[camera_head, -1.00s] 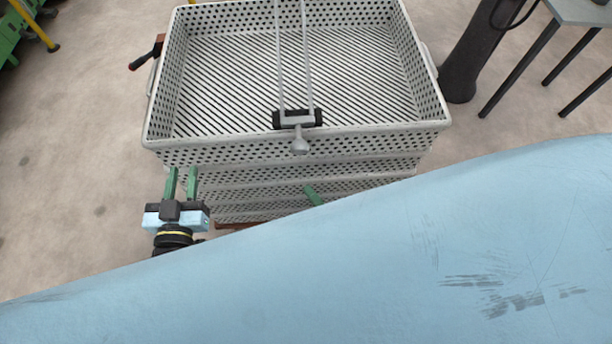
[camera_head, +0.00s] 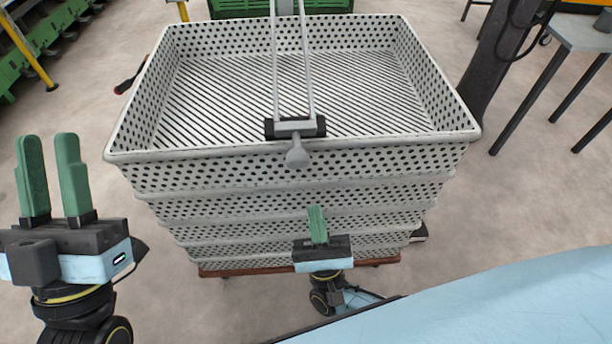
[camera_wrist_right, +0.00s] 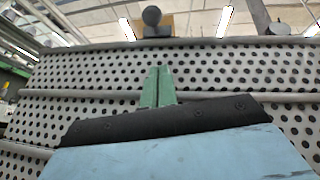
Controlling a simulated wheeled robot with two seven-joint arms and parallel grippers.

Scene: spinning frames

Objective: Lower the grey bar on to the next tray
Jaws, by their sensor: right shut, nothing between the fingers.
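The grey bar (camera_head: 308,68), a pair of thin rods, lies lengthwise over the top tray (camera_head: 140,154). Its near end has a black block and a grey knob (camera_head: 297,157) at the tray's front rim. The knob also shows at the top of the right wrist view (camera_wrist_right: 152,15). My left gripper (camera_head: 47,140) is open and empty, left of the stack and apart from the bar. My right gripper (camera_head: 316,208) is shut and empty, in front of the stack's front wall and below the knob. Its green fingers show in the right wrist view (camera_wrist_right: 157,70).
The perforated grey trays are stacked on a reddish-brown base (camera_head: 222,272). A dark column (camera_head: 490,75) and a table (camera_head: 585,35) stand at the right. A green crate (camera_head: 235,8) is behind the stack. The floor at the left is mostly clear.

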